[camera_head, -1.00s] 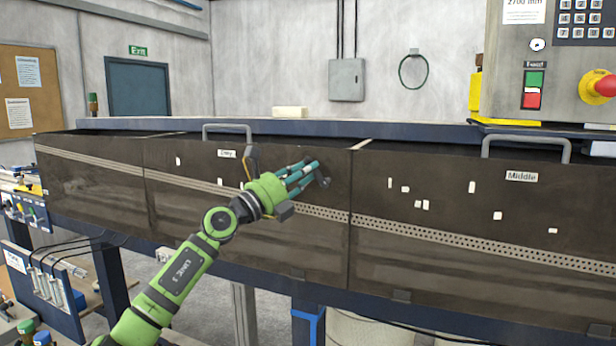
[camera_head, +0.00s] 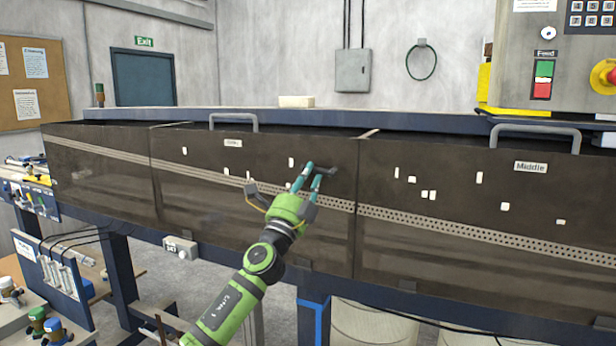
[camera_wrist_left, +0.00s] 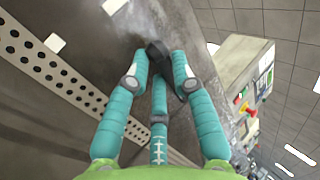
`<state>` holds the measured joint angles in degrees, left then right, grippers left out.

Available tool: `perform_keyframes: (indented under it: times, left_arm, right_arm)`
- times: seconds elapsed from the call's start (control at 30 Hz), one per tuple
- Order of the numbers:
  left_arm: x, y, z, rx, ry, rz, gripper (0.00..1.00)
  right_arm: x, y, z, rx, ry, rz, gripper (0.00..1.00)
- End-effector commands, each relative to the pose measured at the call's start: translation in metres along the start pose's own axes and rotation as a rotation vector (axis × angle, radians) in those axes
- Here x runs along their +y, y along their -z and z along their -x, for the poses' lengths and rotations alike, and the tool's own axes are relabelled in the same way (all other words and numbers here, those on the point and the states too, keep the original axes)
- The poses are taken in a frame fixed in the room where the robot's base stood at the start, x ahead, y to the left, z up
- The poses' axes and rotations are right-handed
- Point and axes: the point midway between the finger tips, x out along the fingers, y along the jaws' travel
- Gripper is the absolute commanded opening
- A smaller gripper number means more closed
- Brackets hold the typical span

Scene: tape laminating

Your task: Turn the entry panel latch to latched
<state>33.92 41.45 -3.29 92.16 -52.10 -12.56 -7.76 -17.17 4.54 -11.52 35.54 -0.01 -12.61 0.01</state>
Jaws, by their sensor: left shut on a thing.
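The entry panel (camera_head: 240,215) is a dark brown sheet with a small white "Entry" label (camera_head: 233,143) near its top edge. Its latch (camera_head: 326,170) is a small dark lever at the panel's upper right, lying roughly level. My left gripper (camera_head: 313,172) is shut on the latch from the lower left, with teal fingers around it. In the left wrist view the black latch (camera_wrist_left: 157,50) sits between the fingertips, which partly hide it. My right gripper is in neither view.
The entry panel's grey handle (camera_head: 233,116) stands along the top edge. The middle panel (camera_head: 480,230) with its handle (camera_head: 535,130) adjoins on the right. A control box (camera_head: 560,60) with a red knob is at upper right. A perforated strip (camera_head: 430,225) crosses the panels.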

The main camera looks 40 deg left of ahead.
Motion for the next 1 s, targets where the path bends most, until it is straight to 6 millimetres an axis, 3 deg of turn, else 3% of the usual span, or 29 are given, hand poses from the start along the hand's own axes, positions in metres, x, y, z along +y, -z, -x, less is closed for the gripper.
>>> perform_keyframes:
  times: [0.77,0.8,0.83,1.0]
  left_arm:
    - [0.0028,0.0013,0.002,-0.055,0.001,0.08,0.0]
    - [0.0028,0.0014,0.002,-0.054,0.001,0.08,0.4]
    - [0.0029,0.0014,0.002,-0.054,0.001,0.08,0.49]
    - [0.003,0.0016,0.002,-0.053,0.001,0.079,0.49]
  right_arm:
    - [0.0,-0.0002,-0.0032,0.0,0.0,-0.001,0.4]
    - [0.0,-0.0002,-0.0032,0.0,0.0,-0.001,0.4]
    - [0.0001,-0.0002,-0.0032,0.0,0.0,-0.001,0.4]
    - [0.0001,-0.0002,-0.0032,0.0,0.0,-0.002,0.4]
